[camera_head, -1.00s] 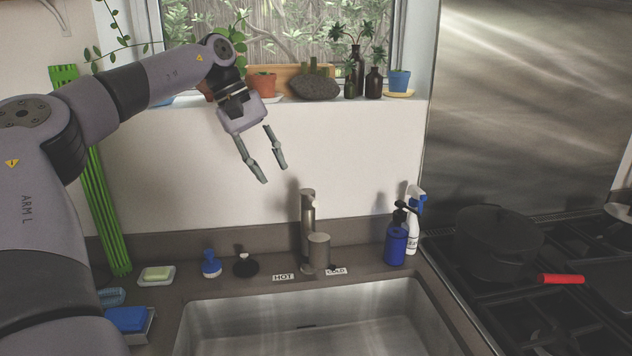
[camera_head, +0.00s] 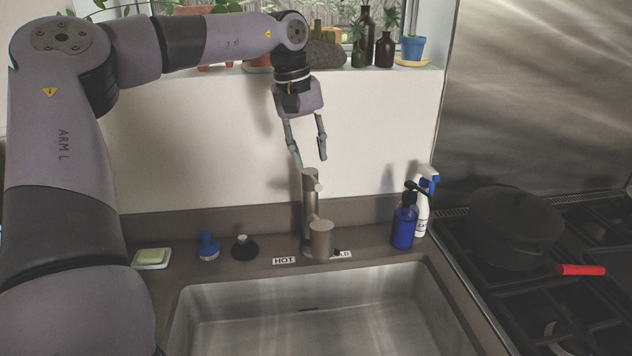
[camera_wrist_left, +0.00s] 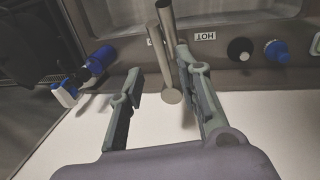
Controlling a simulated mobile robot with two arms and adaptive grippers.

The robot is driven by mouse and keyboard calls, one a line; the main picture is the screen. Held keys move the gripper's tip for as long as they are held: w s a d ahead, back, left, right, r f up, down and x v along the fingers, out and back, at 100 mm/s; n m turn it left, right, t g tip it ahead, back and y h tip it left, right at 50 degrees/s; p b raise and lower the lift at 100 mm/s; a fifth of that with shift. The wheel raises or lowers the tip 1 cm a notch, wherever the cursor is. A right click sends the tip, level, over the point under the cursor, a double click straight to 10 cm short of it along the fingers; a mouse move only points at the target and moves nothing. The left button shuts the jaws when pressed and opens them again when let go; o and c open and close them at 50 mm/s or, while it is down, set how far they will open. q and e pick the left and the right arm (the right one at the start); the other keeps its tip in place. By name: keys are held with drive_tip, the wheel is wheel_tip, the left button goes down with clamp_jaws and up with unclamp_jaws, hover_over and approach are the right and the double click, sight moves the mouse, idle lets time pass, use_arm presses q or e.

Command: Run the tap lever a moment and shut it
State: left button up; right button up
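The metal tap (camera_head: 309,214) stands upright behind the sink, between the HOT label (camera_head: 284,261) and the COLD label (camera_head: 342,254). It has a tall thin post and a shorter, thicker cylinder in front; I cannot tell whether water runs. My left gripper (camera_head: 311,163) is open and empty, pointing down just above the top of the tap. In the left wrist view the tap (camera_wrist_left: 167,50) appears between and beyond the open fingers (camera_wrist_left: 160,80), apparently not touched. My right gripper is not in view.
The steel sink (camera_head: 310,281) lies in front of the tap. A blue soap bottle (camera_head: 403,229) and white spray bottle (camera_head: 421,214) stand to its right, a black-knobbed brush (camera_head: 244,248) and blue brush (camera_head: 208,247) to its left.

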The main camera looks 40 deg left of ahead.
sight(315, 180)
use_arm(q)
drive_tip(key=f, duration=0.2)
drive_tip(key=f+p, duration=0.1)
drive_tip(key=f, duration=0.2)
drive_tip(key=w+f, duration=0.1)
drive_tip(key=f, duration=0.2)
drive_tip(key=shift+w+d, duration=0.1)
drive_tip(key=shift+d, duration=0.3)
clamp_jaws()
drive_tip(key=shift+r, duration=0.1)
